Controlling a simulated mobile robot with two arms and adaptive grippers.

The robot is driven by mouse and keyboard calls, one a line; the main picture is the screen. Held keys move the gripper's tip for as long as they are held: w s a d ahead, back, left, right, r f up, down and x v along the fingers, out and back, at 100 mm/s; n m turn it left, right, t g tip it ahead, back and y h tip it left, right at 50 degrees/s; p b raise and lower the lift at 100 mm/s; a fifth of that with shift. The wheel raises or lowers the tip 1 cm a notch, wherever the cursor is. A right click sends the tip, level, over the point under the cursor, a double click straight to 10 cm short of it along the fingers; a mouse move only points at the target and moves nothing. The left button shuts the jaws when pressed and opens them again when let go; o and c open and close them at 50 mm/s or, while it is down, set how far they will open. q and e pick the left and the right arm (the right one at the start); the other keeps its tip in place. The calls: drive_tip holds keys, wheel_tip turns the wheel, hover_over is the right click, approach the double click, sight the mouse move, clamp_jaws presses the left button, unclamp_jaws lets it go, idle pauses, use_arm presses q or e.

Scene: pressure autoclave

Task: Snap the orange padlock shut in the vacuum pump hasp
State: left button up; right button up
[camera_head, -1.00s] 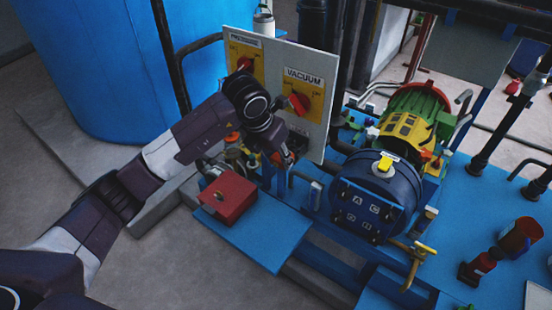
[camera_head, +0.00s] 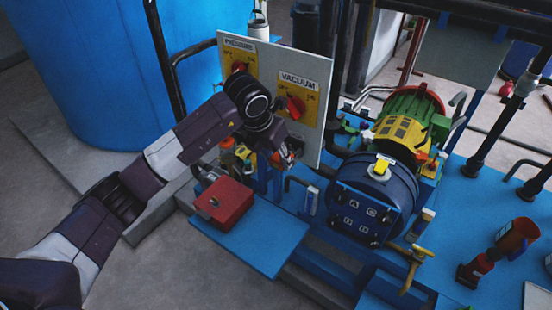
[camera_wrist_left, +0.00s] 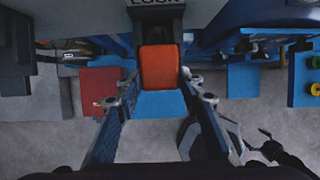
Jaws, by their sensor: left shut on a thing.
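The orange padlock (camera_wrist_left: 159,68) hangs in the left wrist view, its body between the two fingers of my left gripper (camera_wrist_left: 158,82). The gripper is shut on it from both sides. A grey plate marked LOCK (camera_wrist_left: 157,4) is right above the padlock. The shackle and the hasp opening are hidden, so I cannot tell whether the shackle is seated. In the head view my left gripper (camera_head: 284,156) is at the lower edge of the grey switch panel (camera_head: 310,140), below the red VACUUM switch (camera_head: 295,106). My right gripper is not in view.
The red PRESSURE switch (camera_head: 239,67) is on the same panel. A red box (camera_head: 223,203) sits on a blue plate below. The blue pump (camera_head: 375,195) with a green and yellow motor stands right of the panel. A large blue tank (camera_head: 95,70) is behind my arm.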

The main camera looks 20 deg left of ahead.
use_arm(q)
drive_tip(key=o, duration=1.3)
drive_tip(key=shift+r, duration=0.1)
